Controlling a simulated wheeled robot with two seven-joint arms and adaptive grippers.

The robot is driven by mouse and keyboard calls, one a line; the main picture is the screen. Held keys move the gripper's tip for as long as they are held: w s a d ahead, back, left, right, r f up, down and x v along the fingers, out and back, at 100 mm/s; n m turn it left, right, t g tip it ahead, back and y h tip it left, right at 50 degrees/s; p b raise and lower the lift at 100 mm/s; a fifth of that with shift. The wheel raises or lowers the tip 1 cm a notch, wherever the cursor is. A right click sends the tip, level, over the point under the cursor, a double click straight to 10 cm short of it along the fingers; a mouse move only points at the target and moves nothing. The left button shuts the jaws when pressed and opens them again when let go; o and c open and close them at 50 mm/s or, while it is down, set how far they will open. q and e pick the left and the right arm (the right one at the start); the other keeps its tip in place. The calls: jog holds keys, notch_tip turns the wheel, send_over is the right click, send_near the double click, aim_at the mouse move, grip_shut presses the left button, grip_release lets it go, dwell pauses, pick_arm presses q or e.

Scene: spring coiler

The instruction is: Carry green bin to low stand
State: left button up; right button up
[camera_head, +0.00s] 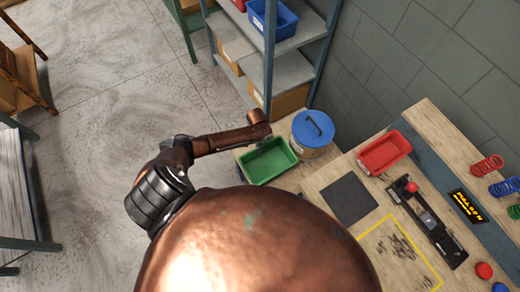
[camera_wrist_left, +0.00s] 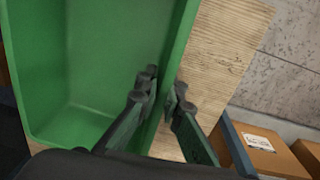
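The green bin (camera_head: 268,162) is an open rectangular tray at the wooden low stand (camera_head: 242,155), beside a lidded canister. My left gripper (camera_head: 264,139) is at the bin's far rim in the head view, its fingers hard to make out there. In the left wrist view, the gripper (camera_wrist_left: 166,88) has one finger inside the bin (camera_wrist_left: 85,60) and one outside, closed on its side wall. Wood (camera_wrist_left: 220,50) lies below and beside the bin. A gap under the bin cannot be made out. My right gripper is out of view.
The canister with blue lid (camera_head: 312,130) stands close to the bin. A metal shelf (camera_head: 290,70) with boxes is behind. The workbench (camera_head: 325,180) at right holds a red bin (camera_head: 384,152), a dark mat (camera_head: 348,199) and springs.

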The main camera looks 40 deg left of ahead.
pick_arm(q)
jog(key=o, duration=0.3)
jog(key=r+p, duration=0.1)
jog(key=r, duration=0.3)
jog(key=r+p, duration=0.1)
jog(key=r, duration=0.3)
jog(key=a+r+p, duration=0.1)
jog(key=r, duration=0.3)
jog(key=shift+w+r, duration=0.15)
jog(key=shift+w+a, duration=0.3)
jog(key=shift+a, duration=0.45)
jog(key=shift+w+a, duration=0.3)
jog(key=shift+a, duration=0.5)
jog(key=shift+w+a, duration=0.3)
jog(key=shift+a, duration=0.45)
notch_tip(320, 180, up, 12)
jog(key=p, duration=1.2)
jog(key=shift+p, duration=0.4)
